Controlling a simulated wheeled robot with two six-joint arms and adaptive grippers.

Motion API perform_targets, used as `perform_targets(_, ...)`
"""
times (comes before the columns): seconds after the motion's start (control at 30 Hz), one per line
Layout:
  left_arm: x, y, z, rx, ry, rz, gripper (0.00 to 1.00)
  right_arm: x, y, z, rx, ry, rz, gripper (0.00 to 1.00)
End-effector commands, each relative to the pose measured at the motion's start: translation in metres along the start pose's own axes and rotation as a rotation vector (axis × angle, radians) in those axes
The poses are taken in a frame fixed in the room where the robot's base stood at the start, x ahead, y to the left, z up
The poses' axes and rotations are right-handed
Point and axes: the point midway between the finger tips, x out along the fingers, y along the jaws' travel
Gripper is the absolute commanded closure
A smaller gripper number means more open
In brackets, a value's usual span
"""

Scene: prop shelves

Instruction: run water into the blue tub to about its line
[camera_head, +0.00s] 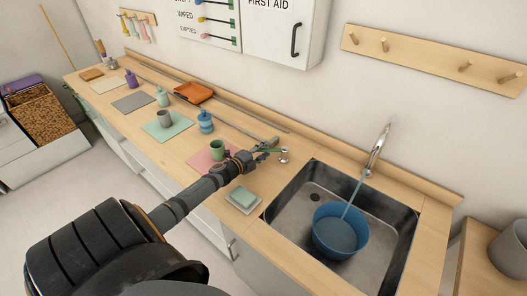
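The blue tub (340,231) stands upright in the metal sink (284,222), right of the drain hole. A stream of water (353,196) runs from the curved tap spout (378,148) down into the tub. Water covers the tub's bottom; I cannot make out the line or the exact level. A small metal tap knob (284,155) stands on the counter behind the sink's left corner. My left gripper (272,147) is right beside this knob; whether it touches is unclear. Its fingers are too small to tell open from shut. My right gripper is out of view.
A soap dish with a green bar (243,198) sits left of the sink. A green cup (217,149), blue bottle (206,122) and orange tray (194,92) stand farther along the wooden counter. A grey pot (510,248) is at right. A peg rail (430,61) is on the wall.

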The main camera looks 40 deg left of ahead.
Motion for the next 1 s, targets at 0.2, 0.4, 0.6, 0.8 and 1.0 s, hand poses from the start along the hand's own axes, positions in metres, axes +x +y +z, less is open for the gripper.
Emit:
perform_targets(0.2,0.000,-0.001,0.000,0.001,0.000,-0.002,0.63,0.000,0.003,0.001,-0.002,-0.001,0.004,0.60)
perform_targets(0.4,-0.010,-0.001,0.001,0.003,-0.001,-0.002,0.63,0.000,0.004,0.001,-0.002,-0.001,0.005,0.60)
perform_targets(0.6,-0.034,-0.001,0.000,0.002,0.002,-0.001,0.63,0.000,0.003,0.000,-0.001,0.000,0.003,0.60)
perform_targets(0.8,-0.052,0.000,0.000,0.003,0.001,0.003,0.63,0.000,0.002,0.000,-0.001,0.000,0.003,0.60)
perform_targets(1.0,-0.068,0.000,0.000,0.002,0.004,0.000,0.63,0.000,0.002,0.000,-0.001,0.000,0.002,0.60)
